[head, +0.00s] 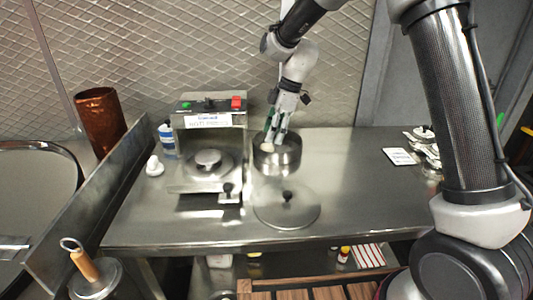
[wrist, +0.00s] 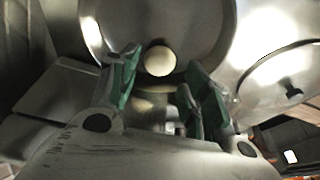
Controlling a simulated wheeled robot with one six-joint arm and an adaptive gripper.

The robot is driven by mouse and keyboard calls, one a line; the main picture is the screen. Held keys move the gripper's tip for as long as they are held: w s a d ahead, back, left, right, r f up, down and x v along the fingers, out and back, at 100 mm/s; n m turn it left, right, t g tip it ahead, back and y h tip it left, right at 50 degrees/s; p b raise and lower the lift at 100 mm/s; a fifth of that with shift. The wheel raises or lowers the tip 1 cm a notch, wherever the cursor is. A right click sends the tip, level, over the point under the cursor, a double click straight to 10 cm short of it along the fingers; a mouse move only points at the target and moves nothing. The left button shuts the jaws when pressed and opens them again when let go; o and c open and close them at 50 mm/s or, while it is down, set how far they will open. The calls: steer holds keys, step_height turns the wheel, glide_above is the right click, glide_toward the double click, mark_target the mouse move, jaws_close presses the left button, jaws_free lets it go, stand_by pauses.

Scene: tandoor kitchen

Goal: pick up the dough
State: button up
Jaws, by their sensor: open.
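The dough (wrist: 160,61) is a pale round ball inside a round steel pot (wrist: 205,22), near the pot's wall in the wrist view. In the head view the pot (head: 289,160) stands on the steel counter, and the dough (head: 269,147) shows as a small pale patch beside my fingers. My gripper (wrist: 156,77) is open with green-padded fingers, one on each side of the dough in the picture. In the head view my gripper (head: 275,138) reaches down into the pot. I cannot tell whether the fingers touch the dough.
A round lid (head: 286,207) with a black knob lies in front of the pot. A press machine (head: 209,135) stands close on the left, with a blue-white bottle (head: 167,139) beyond it.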

mark_target(269, 144)
steer(key=x, duration=0.5)
steer(key=shift+a, duration=0.1)
steer(key=c, duration=0.3)
steer(key=shift+s, duration=0.1)
